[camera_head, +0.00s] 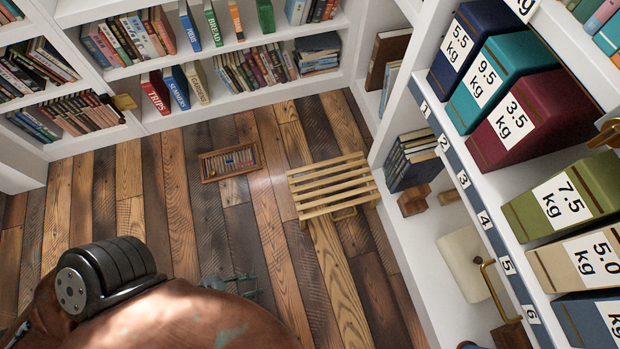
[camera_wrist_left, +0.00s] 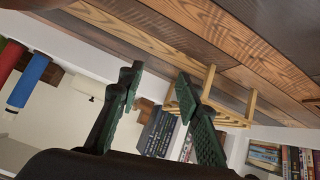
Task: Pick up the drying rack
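The drying rack (camera_head: 332,183), a pale wooden slatted frame, stands on the plank floor beside the right-hand shelving in the head view. In the left wrist view the rack (camera_wrist_left: 228,117) is right of centre, partly hidden behind one finger. My left gripper (camera_head: 238,285) shows as green fingers low in the head view, partly hidden by my arm, nearer than the rack and to its left. In the left wrist view its two green fingers (camera_wrist_left: 157,78) are spread with nothing between them. My right gripper is not in view.
An abacus-like wooden frame (camera_head: 230,162) lies on the floor left of the rack. White bookshelves (camera_head: 270,103) line the back. The right shelving holds numbered weight boxes (camera_head: 514,125) and books (camera_head: 412,160) close to the rack. Bare planks (camera_head: 180,205) lie left of the rack.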

